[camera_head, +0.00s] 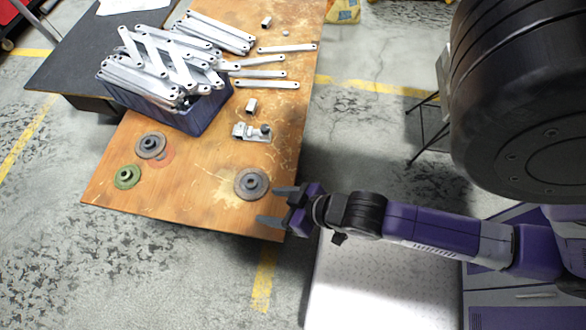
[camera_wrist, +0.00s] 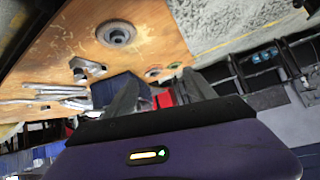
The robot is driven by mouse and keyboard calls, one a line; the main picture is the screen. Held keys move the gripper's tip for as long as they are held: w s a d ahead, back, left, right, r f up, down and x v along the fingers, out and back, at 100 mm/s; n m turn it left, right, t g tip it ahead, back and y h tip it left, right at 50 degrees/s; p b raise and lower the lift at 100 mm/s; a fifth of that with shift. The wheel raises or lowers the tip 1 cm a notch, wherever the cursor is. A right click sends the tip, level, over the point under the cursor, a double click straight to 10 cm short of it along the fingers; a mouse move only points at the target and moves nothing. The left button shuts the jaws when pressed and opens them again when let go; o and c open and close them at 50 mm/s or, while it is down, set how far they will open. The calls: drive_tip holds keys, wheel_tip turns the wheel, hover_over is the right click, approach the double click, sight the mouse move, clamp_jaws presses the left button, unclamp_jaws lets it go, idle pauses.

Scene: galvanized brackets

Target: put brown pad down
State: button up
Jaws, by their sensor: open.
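A grey-brown round pad (camera_head: 251,184) with a raised hub lies flat on the wooden table near its front right edge. It also shows in the wrist view (camera_wrist: 116,34). A second grey-brown pad (camera_head: 150,145) lies further left, beside a reddish round patch. A green pad (camera_head: 126,177) lies in front of that one. I cannot tell by colour alone which pad is the brown one. My gripper (camera_head: 276,205) is open and empty, its fingers spread just right of the nearest pad, at the table's edge. In the wrist view nothing is between the fingers (camera_wrist: 163,88).
A blue bin (camera_head: 190,120) heaped with galvanized bars stands at the table's back left; several bars (camera_head: 267,85) lie beside it. A metal bracket (camera_head: 250,132) sits behind the nearest pad. The wooden table (camera_head: 195,205) is bare between the pads.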

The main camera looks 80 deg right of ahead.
drive_tip(key=s+a+r+n+t+y, duration=0.1)
drive_tip(key=s+a+r+t, duration=0.1)
drive_tip(key=r, duration=0.7)
drive_tip(key=s+a+r+n+t, duration=0.2)
drive_tip(key=s+a+r+t, duration=0.1)
drive_tip(key=r, duration=0.5)
drive_tip(key=shift+s+a+r+y, duration=0.2)
drive_tip(key=shift+s+r+y, duration=0.15)
drive_tip(key=shift+s+y, duration=0.05)
